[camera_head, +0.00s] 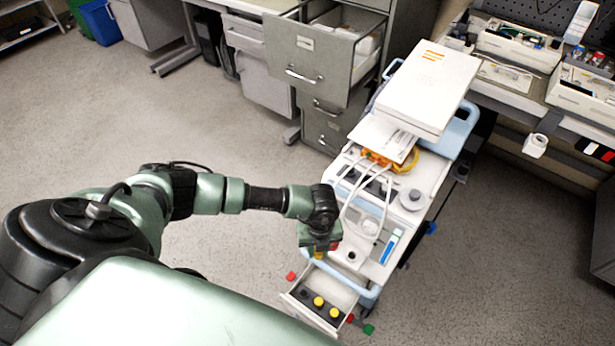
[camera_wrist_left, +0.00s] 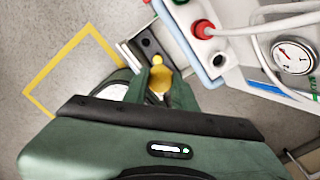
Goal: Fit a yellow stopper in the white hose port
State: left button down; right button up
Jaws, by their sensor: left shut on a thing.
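My left gripper (camera_head: 318,250) is over the front left corner of the pump cart, above the open drawer. It is shut on a yellow stopper (camera_wrist_left: 160,78), which shows between the fingers in the left wrist view. A red port (camera_wrist_left: 203,29) with a white hose (camera_wrist_left: 250,28) on it is on the cart's edge. Beside it an open port with a dark hole (camera_wrist_left: 219,60) shows on the white surface. The held stopper is apart from both ports. Two more yellow stoppers (camera_head: 318,301) (camera_head: 334,312) sit in the drawer. My right gripper is not in view.
The drawer (camera_head: 350,297) of the cart stands open, with dark round pieces in it. A pressure gauge (camera_wrist_left: 294,55) and several white hoses lie near the ports. Red and green pieces (camera_head: 368,329) show around the drawer. Open floor lies left of the cart.

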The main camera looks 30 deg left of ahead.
pick_arm(q)
jog(key=w+d+b, duration=0.7)
jog(key=w, duration=0.2)
jog(key=shift+d+f+b, duration=0.1)
jog(key=shift+f+b, duration=1.6)
jog(key=shift+f, duration=0.85)
jog(key=shift+f+b, duration=0.8)
jog(key=shift+f, duration=0.25)
jog(key=shift+f+b, duration=0.35)
jog(key=shift+f, duration=0.1)
jog(key=shift+s+a+f+b, duration=0.1)
jog(key=shift+a+f+b, duration=0.1)
jog(key=shift+f+b, duration=0.2)
jog(key=c, duration=1.1)
grip_release()
jog(key=shift+f, duration=0.1)
jog(key=shift+o, duration=0.2)
